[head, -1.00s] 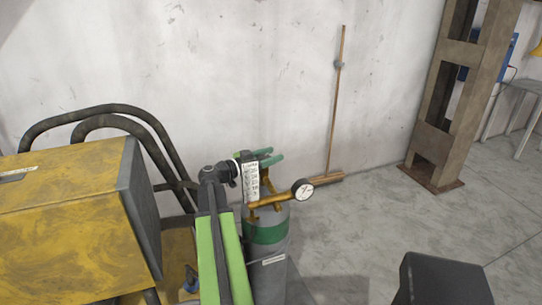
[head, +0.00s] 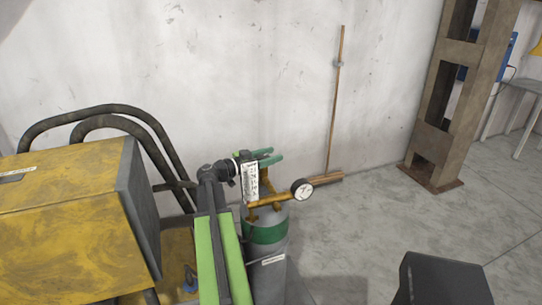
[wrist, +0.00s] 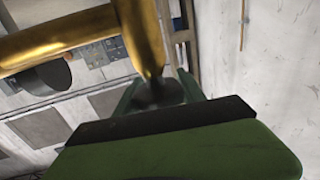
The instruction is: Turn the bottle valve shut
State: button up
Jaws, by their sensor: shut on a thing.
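The grey gas bottle (head: 268,275) with a green band stands upright beside the yellow machine. Its brass valve (head: 266,187) rises from the top, with a brass arm leading right to a round gauge (head: 302,190). My gripper (head: 271,157) is at the top of the valve, its green fingers pointing right. In the wrist view, my gripper (wrist: 158,92) is shut on a dark, blurred valve knob (wrist: 160,94) at the end of the brass stem (wrist: 142,35). Most of the knob is hidden by the fingers, and I cannot tell how far it is turned.
The yellow machine (head: 65,225) with black tubes (head: 125,112) stands close on the left. A broom (head: 337,110) leans on the wall behind the bottle. A brown steel post (head: 445,120) stands at the right. The floor between bottle and post is clear.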

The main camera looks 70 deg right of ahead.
jog(key=shift+w, duration=0.1)
jog(key=shift+s+a+m+g+y, duration=0.15)
jog(key=shift+a+m+g+y, duration=0.1)
jog(key=shift+m+g+y, duration=1.1)
jog(key=shift+s+a+m+g+y, duration=0.25)
jog(key=shift+m+g+y, duration=0.35)
jog(key=shift+m+y, duration=0.85)
jog(key=shift+s+a+m+g+y, duration=0.1)
jog(key=shift+a+m+g+y, duration=0.15)
jog(key=shift+m+g+y, duration=1.15)
jog(key=shift+n+t+y, duration=0.35)
jog(key=shift+n+y, duration=0.15)
jog(key=shift+y, duration=0.2)
jog(key=o, duration=1.4)
jog(key=shift+c, duration=0.2)
jog(key=shift+a, duration=0.1)
